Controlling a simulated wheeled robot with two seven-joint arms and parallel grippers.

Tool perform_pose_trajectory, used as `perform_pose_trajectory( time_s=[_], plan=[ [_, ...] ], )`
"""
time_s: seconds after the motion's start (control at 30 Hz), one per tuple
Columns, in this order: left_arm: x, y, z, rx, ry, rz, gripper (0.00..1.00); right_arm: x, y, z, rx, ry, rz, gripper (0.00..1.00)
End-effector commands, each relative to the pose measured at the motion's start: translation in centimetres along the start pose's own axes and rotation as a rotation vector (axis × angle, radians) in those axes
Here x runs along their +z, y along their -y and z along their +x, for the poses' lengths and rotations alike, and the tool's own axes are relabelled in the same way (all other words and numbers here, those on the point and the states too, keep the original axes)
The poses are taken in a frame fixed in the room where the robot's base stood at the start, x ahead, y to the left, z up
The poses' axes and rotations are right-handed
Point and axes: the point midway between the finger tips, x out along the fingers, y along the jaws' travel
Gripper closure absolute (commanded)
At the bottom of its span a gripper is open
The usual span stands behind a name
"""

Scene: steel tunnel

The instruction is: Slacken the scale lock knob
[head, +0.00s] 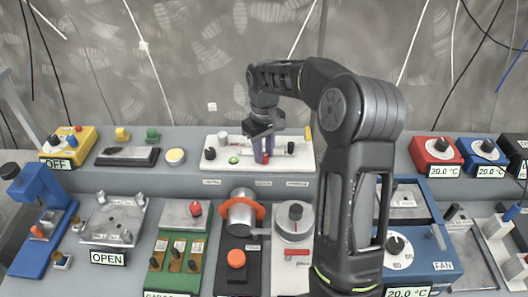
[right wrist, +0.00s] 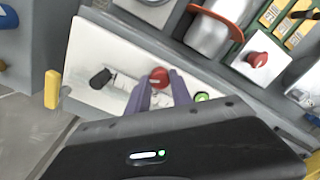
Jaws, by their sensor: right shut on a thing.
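A white panel (head: 212,160) stands on the back ledge in the head view and also fills the middle of the right wrist view (right wrist: 85,55). It carries a red knob (right wrist: 159,77), which fits the scale lock knob, though its label is too small to read. My right gripper (head: 265,159) reaches down to the panel from above. Its purple fingers (right wrist: 165,88) are shut on the red knob, whose red top shows between the fingertips. How far the knob is turned cannot be told. My left gripper is in neither view.
On the panel, a green button (right wrist: 201,97) and a black knob (right wrist: 100,78) flank the red knob. A yellow post (right wrist: 52,88) stands at its end. An orange-ringed cylinder (head: 240,212) and a grey dial unit (head: 294,212) stand in front. The wall is behind.

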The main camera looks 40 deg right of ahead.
Motion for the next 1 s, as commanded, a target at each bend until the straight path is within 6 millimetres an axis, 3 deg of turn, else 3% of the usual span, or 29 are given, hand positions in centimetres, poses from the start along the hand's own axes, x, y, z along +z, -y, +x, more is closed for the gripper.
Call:
perform_pose_trajectory(
  time_s=[0.7,1.0],
  plan=[
    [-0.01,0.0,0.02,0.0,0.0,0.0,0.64,-0.08,0.01,-0.16,0.003,-0.004,-0.657,1.0],
    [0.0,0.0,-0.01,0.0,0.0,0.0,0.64,-0.09,0.04,-0.17,0.003,-0.005,-0.817,1.0]
  ],
)
